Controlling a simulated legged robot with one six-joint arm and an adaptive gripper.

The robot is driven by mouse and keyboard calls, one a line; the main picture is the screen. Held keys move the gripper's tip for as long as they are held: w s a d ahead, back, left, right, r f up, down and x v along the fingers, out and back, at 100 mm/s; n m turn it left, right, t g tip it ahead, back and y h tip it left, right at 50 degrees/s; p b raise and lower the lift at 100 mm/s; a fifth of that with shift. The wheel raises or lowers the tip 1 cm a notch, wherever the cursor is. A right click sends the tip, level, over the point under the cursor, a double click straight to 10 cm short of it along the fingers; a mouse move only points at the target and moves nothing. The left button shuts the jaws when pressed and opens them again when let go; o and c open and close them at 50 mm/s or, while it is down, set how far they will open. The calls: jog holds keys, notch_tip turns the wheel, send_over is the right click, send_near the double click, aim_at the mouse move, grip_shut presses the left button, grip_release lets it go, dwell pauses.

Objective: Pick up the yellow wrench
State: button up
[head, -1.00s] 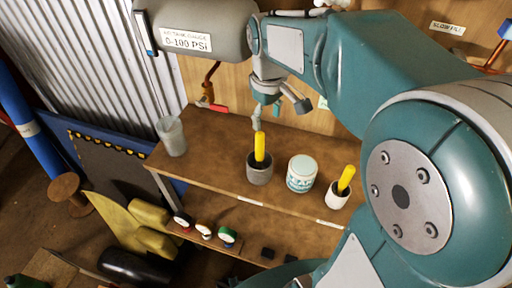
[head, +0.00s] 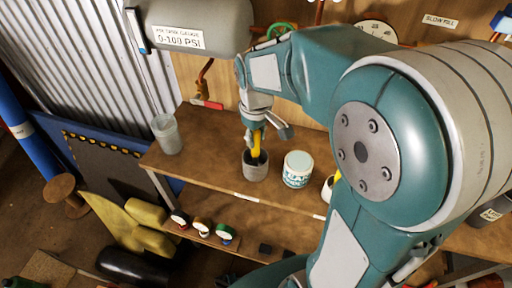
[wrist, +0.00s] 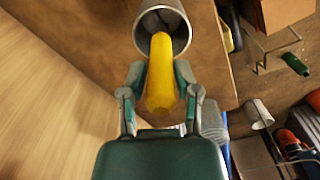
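A yellow handle (head: 257,143), probably the wrench's, stands up out of a grey cup (head: 256,171) on the wooden shelf. Its lower end is hidden inside the cup. The handle (wrist: 161,85) and the cup's rim (wrist: 183,12) also show in the wrist view. My gripper (head: 255,126) is over the cup at the handle's top. In the wrist view my gripper (wrist: 160,73) is open, with one finger on each side of the handle. Any contact is hard to judge. A second yellow handle (head: 337,177) in a white cup (head: 327,189) is partly hidden by my arm.
A white labelled tin (head: 298,169) stands right of the grey cup. A translucent cup (head: 167,134) is at the shelf's left end. A grey tank (head: 200,28) hangs at upper left, near my forearm. The shelf (head: 210,160) is clear between the left cup and the grey cup.

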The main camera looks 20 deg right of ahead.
jog(key=shift+a, duration=0.3)
grip_shut()
jog(key=shift+d+r, duration=0.1)
jog(key=shift+d, duration=0.05)
